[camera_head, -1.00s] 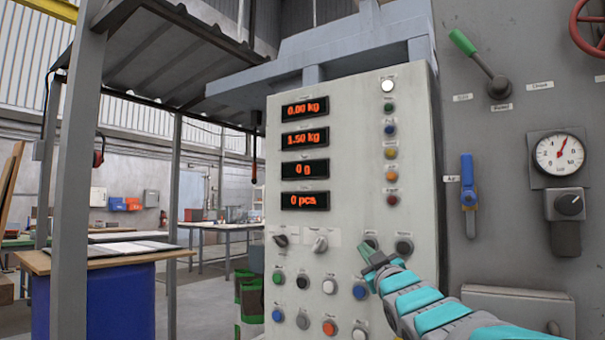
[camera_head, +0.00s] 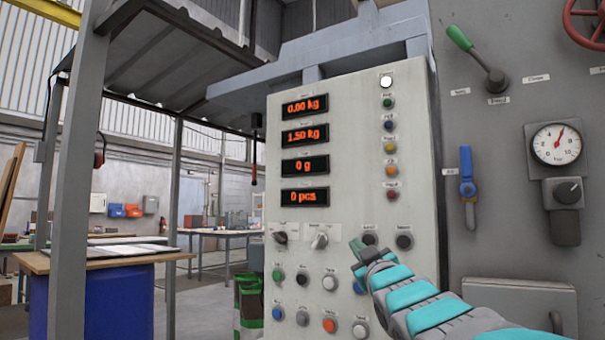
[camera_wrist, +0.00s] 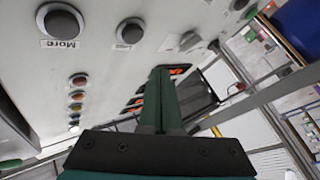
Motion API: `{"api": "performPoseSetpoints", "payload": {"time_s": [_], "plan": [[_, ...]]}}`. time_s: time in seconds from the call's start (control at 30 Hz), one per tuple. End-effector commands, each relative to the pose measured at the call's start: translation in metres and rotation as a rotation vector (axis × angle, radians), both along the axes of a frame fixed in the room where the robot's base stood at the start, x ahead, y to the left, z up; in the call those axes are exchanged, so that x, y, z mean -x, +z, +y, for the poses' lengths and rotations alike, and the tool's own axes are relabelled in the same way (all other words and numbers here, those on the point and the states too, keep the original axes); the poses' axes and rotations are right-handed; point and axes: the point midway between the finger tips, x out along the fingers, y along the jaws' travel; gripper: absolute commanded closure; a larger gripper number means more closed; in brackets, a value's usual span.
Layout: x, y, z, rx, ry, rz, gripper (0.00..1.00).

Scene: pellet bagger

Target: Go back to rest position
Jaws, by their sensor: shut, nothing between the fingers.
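My gripper (camera_head: 357,250) is in front of the lower half of the control panel (camera_head: 350,110) in the head view. Its fingers are together and hold nothing. In the wrist view the green fingers (camera_wrist: 159,100) lie side by side, with the panel face behind them. The panel carries red-lit displays (camera_head: 305,135), a column of lamps (camera_head: 389,145), two selector switches and several round buttons. In the wrist view a dark knob labelled "More" (camera_wrist: 60,20) and a second dark button (camera_wrist: 130,32) show. Whether the fingertips touch the panel I cannot tell.
To the right are a green-handled lever (camera_head: 478,58), a blue valve handle (camera_head: 467,175), a gauge (camera_head: 556,144) and a red wheel (camera_head: 585,20).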

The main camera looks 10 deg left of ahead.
Motion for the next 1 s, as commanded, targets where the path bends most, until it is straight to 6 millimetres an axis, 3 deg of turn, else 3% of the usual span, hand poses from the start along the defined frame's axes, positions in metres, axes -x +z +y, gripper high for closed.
{"api": "performPoseSetpoints", "payload": {"time_s": [0.2,0.67,0.77,0.87,1.0], "plan": [[0.015,-0.002,0.006,0.002,0.000,0.000,1.00],[0.015,0.000,0.005,0.001,-0.001,0.000,1.00],[0.015,-0.008,0.000,0.002,-0.013,0.028,1.00],[0.015,-0.035,-0.019,0.009,-0.053,0.125,1.00],[0.027,-0.110,-0.061,0.019,-0.145,0.372,1.00]]}}
